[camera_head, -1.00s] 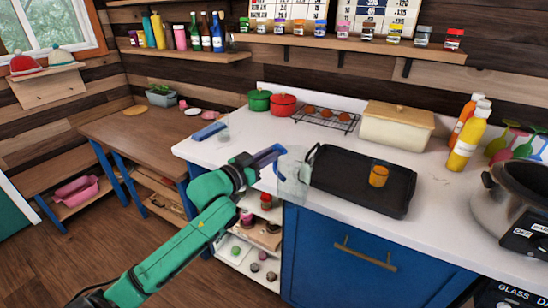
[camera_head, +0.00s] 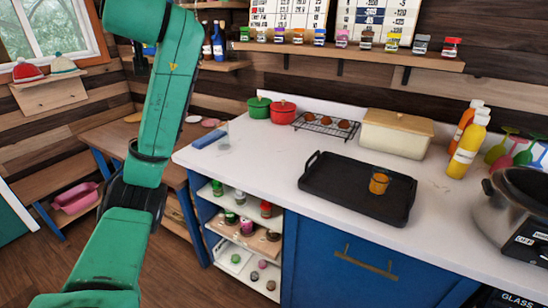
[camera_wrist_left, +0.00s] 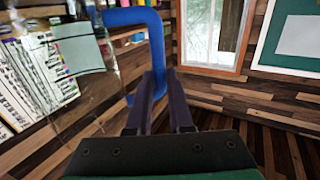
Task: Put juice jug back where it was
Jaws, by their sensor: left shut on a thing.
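My left gripper (camera_wrist_left: 157,88) shows in the left wrist view, its dark fingers closed on the blue handle of the juice jug (camera_wrist_left: 154,36). The jug's body is clear and hard to make out at the left of that view. In the head view my left arm reaches up past the top edge, so the gripper and jug are out of that picture. A glass of orange juice (camera_head: 379,184) stands on the black tray (camera_head: 335,180) on the counter. My right gripper is not in view.
The white counter (camera_head: 270,150) is clear left of the tray. A clear glass (camera_head: 224,141) and a blue item (camera_head: 209,134) are at its left end. An upper shelf (camera_head: 350,46) holds several jars. A bottle shelf (camera_head: 225,65) is partly behind my arm.

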